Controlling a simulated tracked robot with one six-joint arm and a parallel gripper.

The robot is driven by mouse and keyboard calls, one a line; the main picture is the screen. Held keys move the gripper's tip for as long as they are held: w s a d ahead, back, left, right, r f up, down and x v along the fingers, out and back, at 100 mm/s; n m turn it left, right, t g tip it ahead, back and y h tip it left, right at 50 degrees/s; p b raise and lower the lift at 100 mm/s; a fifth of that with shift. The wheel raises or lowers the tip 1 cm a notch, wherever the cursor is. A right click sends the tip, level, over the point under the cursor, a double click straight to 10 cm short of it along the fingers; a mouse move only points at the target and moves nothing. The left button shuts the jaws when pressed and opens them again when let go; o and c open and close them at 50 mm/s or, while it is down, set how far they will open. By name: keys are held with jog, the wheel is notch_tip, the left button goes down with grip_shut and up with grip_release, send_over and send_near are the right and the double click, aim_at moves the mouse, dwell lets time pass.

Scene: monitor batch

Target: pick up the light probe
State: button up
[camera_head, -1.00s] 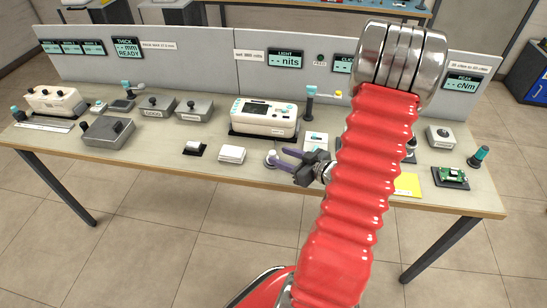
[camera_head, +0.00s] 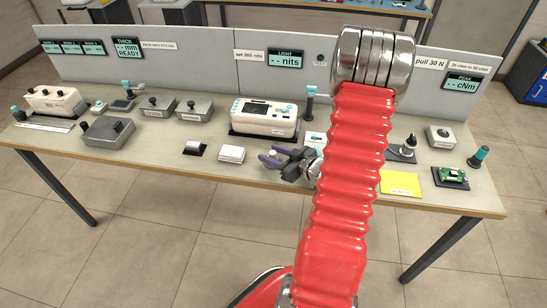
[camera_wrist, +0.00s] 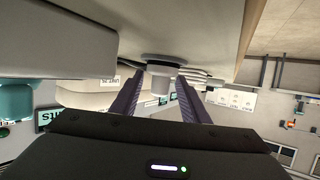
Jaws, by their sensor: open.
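A small white cylinder, which looks like the light probe (camera_wrist: 160,82), stands on a dark round base in the wrist view. In the head view the light probe (camera_head: 272,154) is a small pale spot near the front edge of the table, partly hidden by my fingers. My gripper (camera_head: 268,157) is open, with its purple fingers on either side of the probe. In the wrist view my gripper (camera_wrist: 158,88) has one finger left and one right of the cylinder, with gaps; I cannot tell if either touches.
A white box (camera_head: 232,154) lies left of my gripper. A white light meter (camera_head: 264,117) stands behind it. A yellow pad (camera_head: 400,183) and a green circuit board (camera_head: 453,175) lie on the right of the table (camera_head: 330,192). A panel with displays closes the back.

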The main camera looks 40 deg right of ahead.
jog(key=shift+c, duration=0.6)
grip_shut()
